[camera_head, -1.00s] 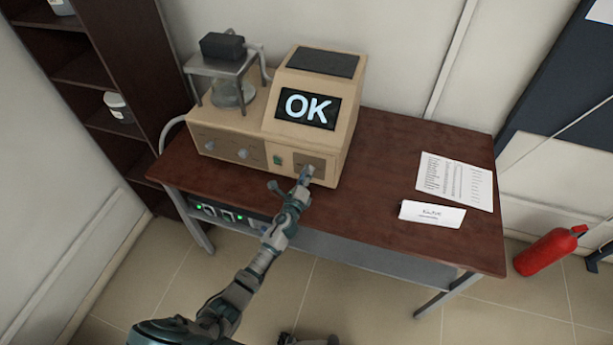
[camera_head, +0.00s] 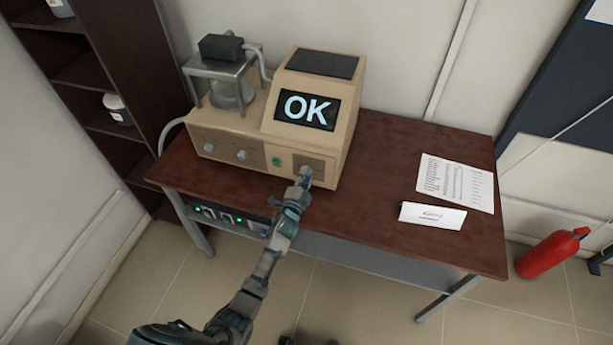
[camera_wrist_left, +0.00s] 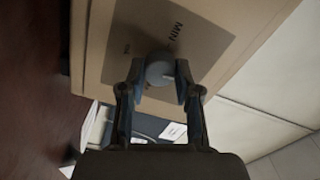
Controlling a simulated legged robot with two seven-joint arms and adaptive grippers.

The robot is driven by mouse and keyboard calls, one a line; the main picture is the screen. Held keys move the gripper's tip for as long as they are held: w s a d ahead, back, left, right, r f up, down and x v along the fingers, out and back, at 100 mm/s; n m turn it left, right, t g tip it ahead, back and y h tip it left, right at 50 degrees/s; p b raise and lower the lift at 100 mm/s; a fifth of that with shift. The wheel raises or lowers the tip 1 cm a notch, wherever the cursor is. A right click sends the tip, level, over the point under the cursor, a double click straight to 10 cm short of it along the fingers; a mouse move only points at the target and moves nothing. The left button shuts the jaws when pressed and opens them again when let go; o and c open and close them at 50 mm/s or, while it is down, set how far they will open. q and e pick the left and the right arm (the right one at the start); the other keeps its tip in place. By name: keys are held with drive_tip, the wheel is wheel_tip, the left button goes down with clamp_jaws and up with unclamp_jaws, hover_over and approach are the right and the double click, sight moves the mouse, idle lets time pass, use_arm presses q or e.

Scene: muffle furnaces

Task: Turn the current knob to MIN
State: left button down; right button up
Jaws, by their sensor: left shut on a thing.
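The current knob (camera_wrist_left: 159,68) is a round grey knob on a dark panel of the beige device (camera_head: 262,135). In the left wrist view the word MIN (camera_wrist_left: 176,32) is printed beside it, and a smaller label (camera_wrist_left: 126,47) is too small to read. My left gripper (camera_head: 303,175) reaches the right part of the device's front and hides most of the knob in the head view. In the left wrist view the left gripper (camera_wrist_left: 160,83) has one finger on each side of the knob and is shut on it. The knob's pointer direction is unclear. My right gripper is not visible.
The device's screen (camera_head: 307,109) shows OK. Two other knobs (camera_head: 241,155) and a green switch (camera_head: 277,161) are left of my gripper. Papers (camera_head: 455,184) and a folded card (camera_head: 432,215) lie on the brown table (camera_head: 375,160).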

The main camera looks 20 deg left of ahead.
use_arm(q)
drive_tip(key=shift+s+f+n+p, duration=0.15)
drive_tip(key=shift+n+p, duration=0.4)
drive_tip(key=shift+n, duration=2.1)
drive_tip(key=shift+w+f+n+p, duration=0.15)
drive_tip(key=shift+n+p, duration=0.4)
drive_tip(key=shift+n, duration=2.05)
drive_tip(key=shift+s+f+n+p, duration=0.2)
drive_tip(key=shift+n+p, duration=0.35)
drive_tip(key=shift+n, duration=2.1)
drive_tip(key=c, duration=1)
unclamp_jaws()
drive_tip(key=shift+o, duration=1)
drive_tip(key=shift+w+r, duration=0.15)
drive_tip(key=shift+w, duration=0.05)
drive_tip(key=s, duration=1.2)
drive_tip(key=shift+a, duration=0.15)
